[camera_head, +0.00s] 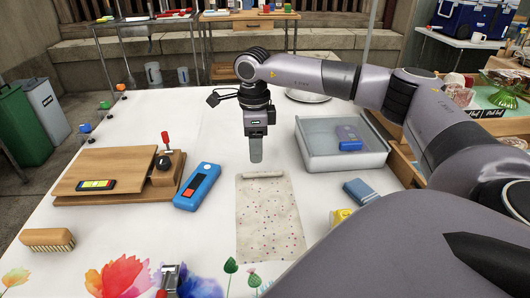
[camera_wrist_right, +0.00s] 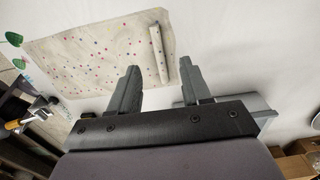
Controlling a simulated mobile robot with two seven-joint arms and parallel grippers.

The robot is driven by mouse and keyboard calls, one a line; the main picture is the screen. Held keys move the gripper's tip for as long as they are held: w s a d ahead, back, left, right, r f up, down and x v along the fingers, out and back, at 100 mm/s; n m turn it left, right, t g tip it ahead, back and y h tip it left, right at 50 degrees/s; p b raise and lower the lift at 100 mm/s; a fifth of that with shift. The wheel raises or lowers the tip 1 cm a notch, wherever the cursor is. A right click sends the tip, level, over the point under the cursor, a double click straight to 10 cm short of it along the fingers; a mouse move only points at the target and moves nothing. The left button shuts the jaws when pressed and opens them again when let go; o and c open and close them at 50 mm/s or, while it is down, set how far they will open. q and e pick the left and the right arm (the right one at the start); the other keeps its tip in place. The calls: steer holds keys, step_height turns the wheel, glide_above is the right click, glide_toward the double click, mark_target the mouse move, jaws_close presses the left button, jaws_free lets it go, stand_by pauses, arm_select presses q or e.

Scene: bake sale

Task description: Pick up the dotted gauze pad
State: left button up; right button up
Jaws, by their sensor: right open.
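The dotted gauze pad (camera_head: 270,218) lies flat on the white table, cream with small coloured dots. A pale rolled strip (camera_head: 263,175) runs along its far edge. In the right wrist view the pad (camera_wrist_right: 95,52) fills the upper left, and the strip (camera_wrist_right: 158,54) shows beyond and between the fingertips. My right gripper (camera_head: 256,158) points down just past the pad's far edge. In the right wrist view its two fingers (camera_wrist_right: 160,68) are apart with nothing held between them. I cannot tell its exact height above the table. My left gripper is out of view.
A blue device (camera_head: 198,187) and a wooden board (camera_head: 115,176) lie left of the pad. A brush (camera_head: 47,240) lies front left. White table is free between the brush and pad.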

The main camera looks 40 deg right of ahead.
mark_target(258, 172)
steer(key=f, duration=0.7)
steer(key=shift+s+d+b, duration=0.15)
steer(key=shift+s+b, duration=0.15)
steer(key=shift+b, duration=0.05)
steer(key=shift+r, duration=0.1)
jaws_close()
